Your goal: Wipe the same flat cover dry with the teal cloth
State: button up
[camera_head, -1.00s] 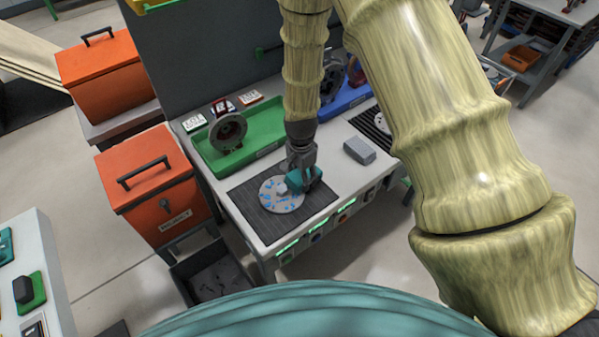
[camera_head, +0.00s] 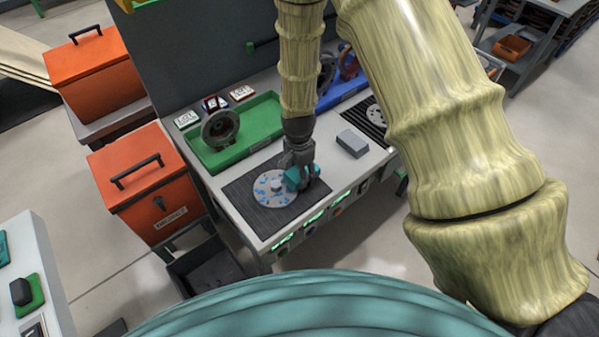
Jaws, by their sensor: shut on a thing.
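The flat cover (camera_head: 268,189) is a round grey disc with several blue wet-looking patches on its face. It lies on a dark ribbed mat (camera_head: 251,211) on the workbench. My gripper (camera_head: 297,180) points down at the right side of the cover. It is shut on the teal cloth (camera_head: 301,179), which is bunched at the fingertips over the cover's right edge. I cannot tell exactly how much of the cloth touches the cover. The part of the cover under the cloth is hidden.
A green tray (camera_head: 259,132) holding a grey flanged housing (camera_head: 220,128) stands behind the mat. A grey block (camera_head: 352,143) sits to the right. Another disc (camera_head: 376,114) lies on a dark mat farther right. Orange bins (camera_head: 147,180) stand left of the bench.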

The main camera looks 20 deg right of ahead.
jog(key=shift+r+p, duration=1.7)
jog(key=shift+r, duration=1.05)
